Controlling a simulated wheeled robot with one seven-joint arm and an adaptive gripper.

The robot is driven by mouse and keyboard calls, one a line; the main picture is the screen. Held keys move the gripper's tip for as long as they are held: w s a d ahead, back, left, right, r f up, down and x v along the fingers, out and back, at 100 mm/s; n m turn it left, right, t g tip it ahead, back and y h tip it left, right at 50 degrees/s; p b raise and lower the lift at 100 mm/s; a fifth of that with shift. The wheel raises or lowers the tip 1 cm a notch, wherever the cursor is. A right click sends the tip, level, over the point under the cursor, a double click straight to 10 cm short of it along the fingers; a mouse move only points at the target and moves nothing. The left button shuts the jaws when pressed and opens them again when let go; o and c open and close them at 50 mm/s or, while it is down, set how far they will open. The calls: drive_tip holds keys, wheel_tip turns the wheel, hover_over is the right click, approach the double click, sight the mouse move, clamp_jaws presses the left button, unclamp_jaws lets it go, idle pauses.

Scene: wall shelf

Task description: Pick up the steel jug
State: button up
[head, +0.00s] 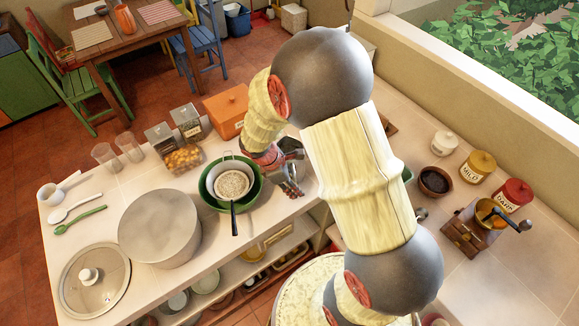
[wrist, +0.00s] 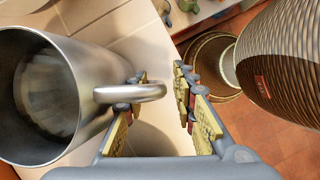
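The steel jug (wrist: 85,65) fills the left of the wrist view, its wide round mouth facing the camera and its handle (wrist: 130,93) reaching right. My gripper (wrist: 163,112) is open, with a clear gap between its two padded fingers. The handle's outer end overlaps the left finger and reaches into the gap in the picture. I cannot tell whether it touches the finger. The right finger is apart from the handle. In the head view my gripper (head: 291,188) is over the counter, right of the green bowl. The jug there is mostly hidden by my arm and gripper.
The green bowl (head: 212,206) with a strainer stands close left of my gripper. A large pot (head: 160,228), glass jars and an orange box (head: 226,108) share the counter. The counter's front edge and open shelves lie just below. Canisters and a grinder stand right.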

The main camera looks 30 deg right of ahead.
drive_tip(key=c, duration=0.6)
clamp_jaws()
idle(0.3)
drive_tip(key=shift+w+r, duration=0.1)
